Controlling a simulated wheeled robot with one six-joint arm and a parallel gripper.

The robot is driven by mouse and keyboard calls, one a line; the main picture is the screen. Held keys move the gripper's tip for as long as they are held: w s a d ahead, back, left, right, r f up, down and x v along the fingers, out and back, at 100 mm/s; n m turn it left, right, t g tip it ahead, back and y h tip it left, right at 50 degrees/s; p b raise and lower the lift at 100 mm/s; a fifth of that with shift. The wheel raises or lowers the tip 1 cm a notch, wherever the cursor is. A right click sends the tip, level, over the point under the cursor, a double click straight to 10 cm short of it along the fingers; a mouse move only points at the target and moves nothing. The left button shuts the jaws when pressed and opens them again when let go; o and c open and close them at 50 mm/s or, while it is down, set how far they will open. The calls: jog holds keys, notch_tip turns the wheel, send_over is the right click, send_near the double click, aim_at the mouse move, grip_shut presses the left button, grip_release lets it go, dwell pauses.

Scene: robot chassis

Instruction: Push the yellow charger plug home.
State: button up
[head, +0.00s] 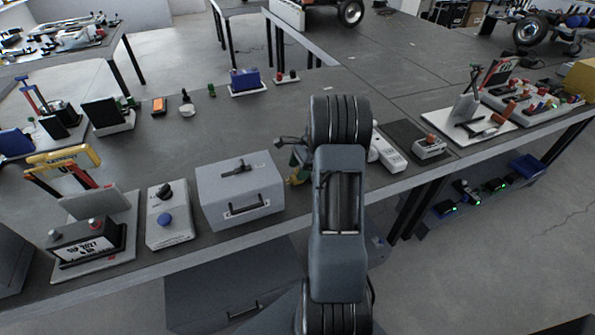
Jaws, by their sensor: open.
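My gripper (288,145) shows only in part, at the left of my dark arm, over the table near the grey metal box. It is open, but its fingertips are small and partly hidden by my arm. A small yellow and green thing (293,180) is below it, beside the box's right side; it may be the yellow charger plug, but I cannot tell for sure. A white socket strip (388,155) lies to the right of my arm, its left end hidden behind the arm. I cannot see whether any plug sits in it.
The grey box (240,190) with a handle stands left of my arm. A white switch box (169,216) and a tester on a plate (82,245) stand farther left. A small device (429,148) stands on a dark mat at right. The table behind the grey box is mostly clear.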

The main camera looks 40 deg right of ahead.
jog(key=shift+a+f, duration=0.25)
jog(key=shift+f, duration=0.3)
